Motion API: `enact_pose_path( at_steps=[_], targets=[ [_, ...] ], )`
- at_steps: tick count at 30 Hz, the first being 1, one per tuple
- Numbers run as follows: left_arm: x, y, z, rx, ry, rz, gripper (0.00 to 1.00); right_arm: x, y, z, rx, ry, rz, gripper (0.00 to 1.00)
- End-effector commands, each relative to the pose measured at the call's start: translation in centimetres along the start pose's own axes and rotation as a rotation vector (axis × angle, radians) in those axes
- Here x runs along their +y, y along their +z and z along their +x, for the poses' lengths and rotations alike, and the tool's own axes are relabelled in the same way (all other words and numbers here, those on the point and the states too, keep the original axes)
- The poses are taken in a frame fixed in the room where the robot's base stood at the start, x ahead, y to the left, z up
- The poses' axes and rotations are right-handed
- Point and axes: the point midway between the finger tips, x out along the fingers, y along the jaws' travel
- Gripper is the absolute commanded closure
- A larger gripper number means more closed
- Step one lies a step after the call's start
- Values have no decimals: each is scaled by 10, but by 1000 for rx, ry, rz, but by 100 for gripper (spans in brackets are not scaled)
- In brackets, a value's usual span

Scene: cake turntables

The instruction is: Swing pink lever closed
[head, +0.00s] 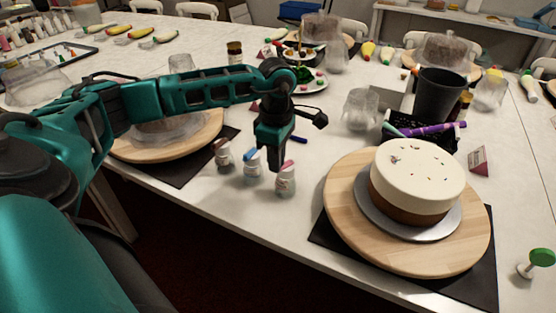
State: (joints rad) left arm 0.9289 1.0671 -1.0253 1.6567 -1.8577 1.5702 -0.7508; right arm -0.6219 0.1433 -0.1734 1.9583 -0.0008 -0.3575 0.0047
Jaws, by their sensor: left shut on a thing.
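The pink lever (288,165) sits on top of a small clear jar (286,185), the rightmost of three jars near the table's front edge. It looks tilted up, though the fingers partly cover it. My left gripper (275,168) points down just left of this lever, with its fingertips at the lever's height. It is shut, apparently on the pink lever; the contact itself is hidden. The blue lever (250,155) on the middle jar (252,173) is left of the gripper. My right gripper is not in view.
A white-topped cake (415,175) stands on a wooden turntable (345,215) to the right. Another turntable (205,140) lies behind my left arm. A jar with a dark red lever (222,155) is at left. A dark cup (440,95) stands behind the cake.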

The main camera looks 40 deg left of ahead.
Motion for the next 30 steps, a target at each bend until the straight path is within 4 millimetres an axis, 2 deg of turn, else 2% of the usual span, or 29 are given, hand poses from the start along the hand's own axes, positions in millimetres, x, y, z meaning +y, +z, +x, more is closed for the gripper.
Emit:
enact_pose_path(
  at_steps=[14,15,22,30],
  targets=[
    [0,-1,0,1,0,12,100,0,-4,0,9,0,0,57],
    [0,-1,0,1,0,12,87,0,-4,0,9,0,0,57],
    [0,-1,0,1,0,12,65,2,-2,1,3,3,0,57],
    [0,-1,-1,0,0,12,63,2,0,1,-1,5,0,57]
  ],
)
